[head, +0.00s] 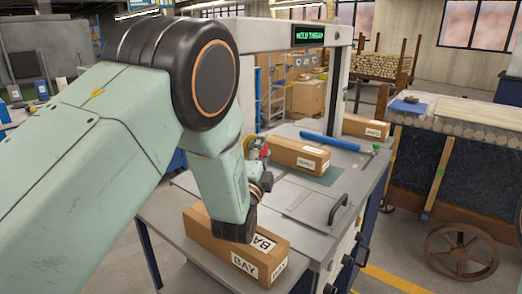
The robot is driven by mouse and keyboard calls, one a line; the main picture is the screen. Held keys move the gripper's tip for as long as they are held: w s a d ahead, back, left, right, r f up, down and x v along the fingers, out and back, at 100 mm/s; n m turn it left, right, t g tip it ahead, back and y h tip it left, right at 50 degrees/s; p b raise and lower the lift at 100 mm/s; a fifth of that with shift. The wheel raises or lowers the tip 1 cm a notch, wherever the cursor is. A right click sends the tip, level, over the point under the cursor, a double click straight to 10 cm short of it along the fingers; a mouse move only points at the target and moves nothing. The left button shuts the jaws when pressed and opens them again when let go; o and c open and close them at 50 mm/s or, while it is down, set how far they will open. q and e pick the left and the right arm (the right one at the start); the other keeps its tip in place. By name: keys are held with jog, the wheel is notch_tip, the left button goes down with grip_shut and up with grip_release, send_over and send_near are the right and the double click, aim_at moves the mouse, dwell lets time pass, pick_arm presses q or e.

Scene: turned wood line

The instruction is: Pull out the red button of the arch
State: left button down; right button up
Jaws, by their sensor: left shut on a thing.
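The grey arch (270,35) stands over the work table, with a dark sign in green letters on its crossbeam. Its right post shows, while my left arm hides most of its left post. The red button (265,153) shows as a small red spot low by the left post, beside a bit of yellow. My left gripper (262,158) is at this spot, small and partly hidden by its own wrist. It is shut on the red button. My right gripper is out of view.
A labelled brown box (205,231) lies at the table's near end, close to my left forearm. Another box (298,155) lies under the arch, near a blue bar (330,141). A hatch with a black handle (338,208) is in front. A wheeled cart (450,170) stands right.

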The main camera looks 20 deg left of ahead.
pick_arm(q)
jog(key=c, duration=1.3)
grip_release()
jog(key=shift+d, duration=0.2)
jog(key=o, duration=0.5)
jog(key=shift+d+r, duration=0.1)
jog(key=shift+d, duration=0.1)
jog(key=shift+c, duration=0.2)
jog(key=shift+a, duration=0.35)
jog(key=shift+s+d+f, duration=0.2)
jog(key=shift+s, duration=0.15)
jog(key=v, duration=1.1)
jog(key=shift+s+a, duration=0.15)
